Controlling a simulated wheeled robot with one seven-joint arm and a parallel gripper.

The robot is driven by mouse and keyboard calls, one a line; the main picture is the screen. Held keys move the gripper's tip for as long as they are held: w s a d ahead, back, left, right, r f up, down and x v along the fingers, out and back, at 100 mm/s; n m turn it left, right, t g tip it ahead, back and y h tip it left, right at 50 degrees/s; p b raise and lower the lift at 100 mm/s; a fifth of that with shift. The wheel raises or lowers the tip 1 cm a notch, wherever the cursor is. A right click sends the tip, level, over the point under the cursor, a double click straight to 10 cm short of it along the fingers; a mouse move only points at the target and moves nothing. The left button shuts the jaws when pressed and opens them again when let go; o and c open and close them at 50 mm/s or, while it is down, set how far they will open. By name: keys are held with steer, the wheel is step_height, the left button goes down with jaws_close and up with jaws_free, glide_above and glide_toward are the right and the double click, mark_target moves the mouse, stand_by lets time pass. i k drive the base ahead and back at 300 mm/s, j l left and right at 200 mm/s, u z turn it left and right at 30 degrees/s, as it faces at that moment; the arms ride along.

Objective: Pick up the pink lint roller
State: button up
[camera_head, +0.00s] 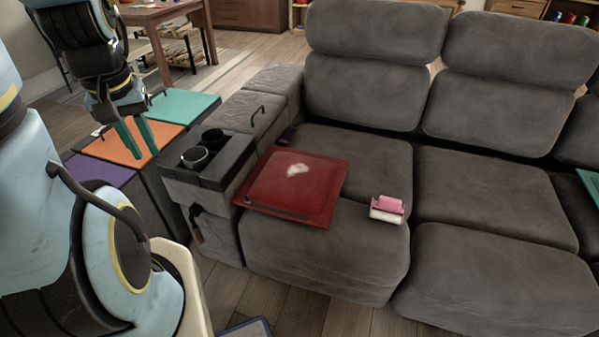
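The pink lint roller (388,206) lies on the grey sofa, near the front edge of the seat cushion, to the right of a red square item. It shows a pink upper part and a whitish lower part. My gripper (136,139) is at the upper left, with two green fingers pointing down and a gap between them. It is open and empty, in front of or above the orange panel as seen from here. It is well to the left of the lint roller and apart from it.
A red square item (270,187) lies on the sofa seat. The sofa's console (226,166) holds two dark cups. Orange, purple and teal panels (185,105) are left of it. A wooden table (160,14) stands behind. The right seat cushions (495,197) are clear.

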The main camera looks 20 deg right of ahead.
mark_target(387, 208)
steer(key=k+l, duration=0.15)
steer(key=l, duration=0.15)
steer(key=k+l, duration=0.15)
steer(key=l, duration=0.15)
steer(key=k+l, duration=0.1)
steer(key=l, duration=0.2)
steer(key=k+l, duration=0.15)
steer(key=l, duration=0.2)
